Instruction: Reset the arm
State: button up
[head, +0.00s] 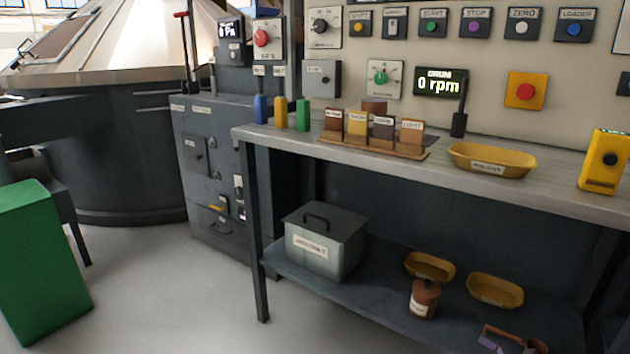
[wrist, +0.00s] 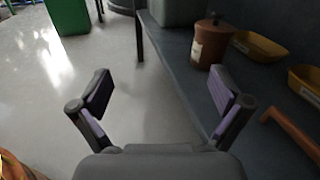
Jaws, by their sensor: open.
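My gripper (wrist: 158,92) shows in the wrist view with its two fingers spread wide apart. It is open and nothing is between the fingers. It hangs over the pale floor beside the bench's dark lower shelf (wrist: 178,62). The right finger overlaps the shelf in the picture. In the head view my gripper does not clearly show; only a dark end piece at the lower right edge of the shelf may be part of it.
A brown lidded jar (head: 424,298), yellow trays (head: 495,290) and a grey metal box (head: 326,243) stand on the lower shelf. The bench top (head: 550,185) holds a yellow tray (head: 492,160) and a yellow device (head: 604,162). A green bin (head: 40,262) stands left. Open floor (head: 170,300) lies between.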

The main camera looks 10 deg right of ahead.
jog(key=w+a+r+n+g+y+p, duration=0.1)
jog(key=a+r+n+g+y+p, duration=0.4)
jog(key=a+r, duration=0.6)
jog(key=s+a+r+n+g+h+p, duration=0.1)
jog(key=s+a+r+n+g+p, duration=0.45)
jog(key=a+r, duration=0.4)
jog(key=s+a+r+n+g+h+p, duration=0.1)
jog(key=s+a+r+n+g+p, duration=0.45)
jog(key=a+r, duration=0.45)
jog(key=s+a+r+n+g+h+p, duration=0.2)
jog(key=s+r+n+h+p, duration=0.55)
jog(key=s+r+p, duration=0.35)
jog(key=s+d+r+n+h+p, duration=0.2)
jog(key=s+d+r+p, duration=0.1)
jog(key=r, duration=0.3)
jog(key=s+d+r+n+t+h+p, duration=0.1)
jog(key=s+d+r+n+h+p, duration=0.2)
jog(key=r+p, duration=0.3)
jog(key=shift+s+d, duration=0.25)
jog(key=shift+s, duration=0.55)
jog(key=shift+h, duration=0.25)
